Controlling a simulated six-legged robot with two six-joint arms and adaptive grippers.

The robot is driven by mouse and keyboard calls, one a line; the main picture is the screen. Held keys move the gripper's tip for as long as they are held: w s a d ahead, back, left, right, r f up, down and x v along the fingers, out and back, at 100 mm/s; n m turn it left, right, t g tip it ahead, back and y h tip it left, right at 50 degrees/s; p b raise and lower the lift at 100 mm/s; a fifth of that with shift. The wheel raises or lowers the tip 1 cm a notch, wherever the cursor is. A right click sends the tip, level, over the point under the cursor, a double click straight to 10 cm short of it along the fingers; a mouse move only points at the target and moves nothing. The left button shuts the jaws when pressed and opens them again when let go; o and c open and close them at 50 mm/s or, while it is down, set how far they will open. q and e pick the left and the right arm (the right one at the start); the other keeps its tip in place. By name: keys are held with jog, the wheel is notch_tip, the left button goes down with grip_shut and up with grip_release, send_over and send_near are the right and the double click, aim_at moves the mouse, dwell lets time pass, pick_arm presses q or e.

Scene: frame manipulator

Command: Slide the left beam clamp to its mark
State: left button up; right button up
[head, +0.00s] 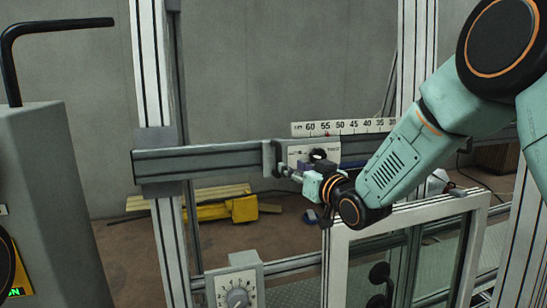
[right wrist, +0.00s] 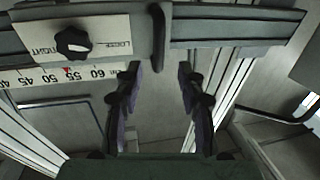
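The beam clamp (head: 300,153) sits on the horizontal grey beam (head: 215,160). In the right wrist view, which is turned over, the plate (right wrist: 110,30) reads LOOSE and TIGHT, and the tab (right wrist: 157,40) reaches between my fingertips. My right gripper (head: 293,173) is open, with gaps visible on both sides of the tab; its fingers also show in the right wrist view (right wrist: 158,78). A small red mark (head: 327,134) shows near 55 on the scale. My left gripper is out of view.
The white number scale (head: 360,126) runs above the beam. Below stand a dial box (head: 236,290) and a framed glass panel (head: 340,255). A grey cabinet (head: 50,190) with a black bent rod is at left. The beam left of the clamp is clear up to the upright.

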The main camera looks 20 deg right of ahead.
aim_at(281, 159)
jog(key=p+x, duration=0.1)
jog(key=x, duration=0.6)
jog(key=shift+r, duration=0.15)
jog(key=shift+w+r+p, duration=0.1)
jog(key=shift+w+p, duration=0.25)
jog(key=shift+w+d, duration=0.1)
jog(key=shift+w, duration=0.25)
jog(key=shift+w+f, duration=0.15)
jog(key=shift+f, duration=0.05)
jog(key=shift+a, duration=0.2)
